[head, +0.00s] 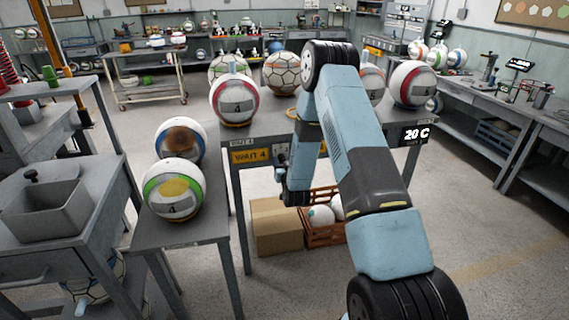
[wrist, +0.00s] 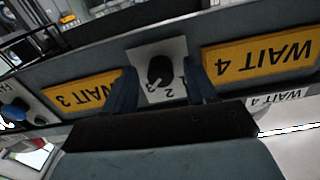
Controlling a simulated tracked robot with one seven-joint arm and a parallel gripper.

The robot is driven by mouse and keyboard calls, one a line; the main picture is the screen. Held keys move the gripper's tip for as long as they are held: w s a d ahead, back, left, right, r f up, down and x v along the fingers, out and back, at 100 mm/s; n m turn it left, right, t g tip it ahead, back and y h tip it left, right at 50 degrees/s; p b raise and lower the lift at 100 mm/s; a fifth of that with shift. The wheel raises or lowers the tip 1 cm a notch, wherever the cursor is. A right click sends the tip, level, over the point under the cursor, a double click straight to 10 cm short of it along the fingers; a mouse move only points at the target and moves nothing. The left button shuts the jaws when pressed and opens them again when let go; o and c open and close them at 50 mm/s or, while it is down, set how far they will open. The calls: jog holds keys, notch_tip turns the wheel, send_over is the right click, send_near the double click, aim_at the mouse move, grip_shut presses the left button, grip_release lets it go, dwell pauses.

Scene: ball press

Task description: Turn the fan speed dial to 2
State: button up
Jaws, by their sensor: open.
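The fan speed dial is a black knob (wrist: 160,69) on a pale plate (wrist: 177,88) in the table's front edge. In the wrist view the plate appears upside down, and a 2 and a 3 can be made out on it. I cannot tell for sure which number the knob points to. My gripper (wrist: 161,86) is open, with one dark finger on each side of the knob. I cannot tell whether the fingers touch it. In the head view my gripper (head: 291,188) hangs at the table's front edge, and the arm partly hides the dial area.
Yellow WAIT 4 (wrist: 262,57) and WAIT 3 (wrist: 80,94) signs flank the dial. Balls, such as a red-and-white one (head: 235,99), stand on the table. A cardboard box (head: 275,228) and an orange crate (head: 325,238) with balls lie below. A 20 C display (head: 415,135) is at the right.

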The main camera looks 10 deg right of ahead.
jog(key=shift+c, duration=0.4)
jog(key=c, duration=0.9)
jog(key=shift+d, duration=0.4)
jog(key=shift+c, duration=0.4)
jog(key=shift+a, duration=0.25)
grip_shut()
grip_release()
jog(key=shift+n, duration=0.6)
jog(key=n, duration=0.4)
jog(key=shift+a, duration=0.1)
jog(key=shift+n, duration=2.3)
